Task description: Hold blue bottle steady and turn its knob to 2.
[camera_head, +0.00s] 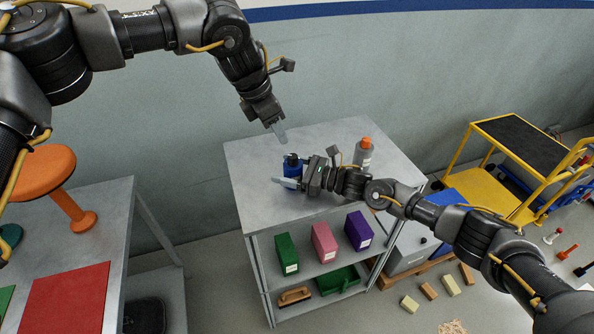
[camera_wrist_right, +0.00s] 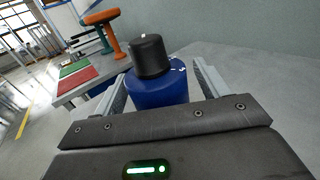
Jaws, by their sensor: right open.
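The blue bottle (camera_head: 291,169) stands upright near the front left of the grey table top, with a black knob (camera_head: 292,158) on top. In the right wrist view the bottle (camera_wrist_right: 158,91) and its black knob (camera_wrist_right: 150,56) show large, between the fingers of my right gripper (camera_wrist_right: 156,80). My right gripper (camera_head: 293,176) is open, reaching in from the right with one finger on each side of the bottle. The marks on the knob are too small to read. My left gripper (camera_head: 279,133) points down above and behind the bottle, apart from it. Its finger gap does not show.
A grey bottle with an orange cap (camera_head: 364,154) stands to the right on the same table (camera_head: 245,180). Green, pink and purple boxes (camera_head: 324,243) fill the shelf below. A yellow cart (camera_head: 490,190) stands farther right. The table's back left is clear.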

